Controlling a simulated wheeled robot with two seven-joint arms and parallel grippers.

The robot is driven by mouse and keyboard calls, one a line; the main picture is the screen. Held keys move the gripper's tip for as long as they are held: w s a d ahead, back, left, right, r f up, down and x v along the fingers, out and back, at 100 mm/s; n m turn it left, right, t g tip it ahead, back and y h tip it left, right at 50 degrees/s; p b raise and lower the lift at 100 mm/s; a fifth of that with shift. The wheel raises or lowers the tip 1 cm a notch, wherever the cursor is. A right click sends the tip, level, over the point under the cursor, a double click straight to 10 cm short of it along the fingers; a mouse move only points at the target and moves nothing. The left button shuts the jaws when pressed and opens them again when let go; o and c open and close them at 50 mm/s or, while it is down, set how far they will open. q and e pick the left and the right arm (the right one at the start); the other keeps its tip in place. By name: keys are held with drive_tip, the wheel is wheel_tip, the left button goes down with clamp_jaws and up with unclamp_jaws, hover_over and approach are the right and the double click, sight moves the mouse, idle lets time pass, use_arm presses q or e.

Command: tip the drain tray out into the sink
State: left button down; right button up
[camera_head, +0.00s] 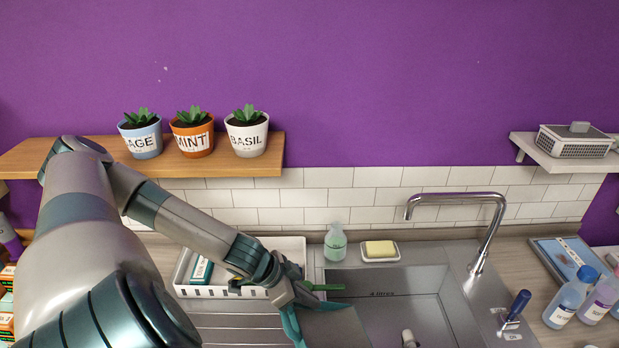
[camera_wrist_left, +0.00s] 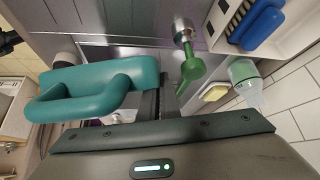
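The sink (camera_head: 432,300) is a steel basin at lower right, marked "4 litres" on its back wall. A white slotted tray (camera_head: 300,250) stands left of it, holding a teal item and other things; I cannot tell whether it is the drain tray. My right gripper is out of view.
The steel tap (camera_head: 490,225) arches over the basin's right. A soap bottle (camera_head: 335,243) and a yellow soap bar (camera_head: 380,248) stand behind it. A blue-handled item (camera_head: 516,306) and bottles (camera_head: 568,298) are right. Potted herbs (camera_head: 192,135) line the shelf above my left arm.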

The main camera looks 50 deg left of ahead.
use_arm(q)
drive_tip(key=shift+w+d+r+g, duration=0.1)
drive_tip(key=shift+w+r+g, duration=0.15)
drive_tip(key=shift+r+g, duration=0.05)
idle(0.5)
drive_tip(key=shift+w+d+r+g, duration=0.15)
drive_tip(key=shift+w+r+g, duration=0.05)
drive_tip(key=shift+g, duration=0.1)
idle(0.6)
drive_tip(key=shift+w+d+r+g+y, duration=0.1)
drive_tip(key=shift+w+r+g+y, duration=0.2)
drive_tip(key=shift+y, duration=0.1)
idle(0.3)
drive_tip(key=shift+w+d+r, duration=0.1)
drive_tip(key=shift+w+r, duration=0.05)
drive_tip(key=shift+w, duration=0.05)
drive_tip(key=shift+g, duration=0.3)
idle(0.4)
drive_tip(key=shift+w+d+r, duration=0.1)
drive_tip(key=shift+w+r, duration=0.1)
drive_tip(key=shift+w, duration=0.1)
idle(0.3)
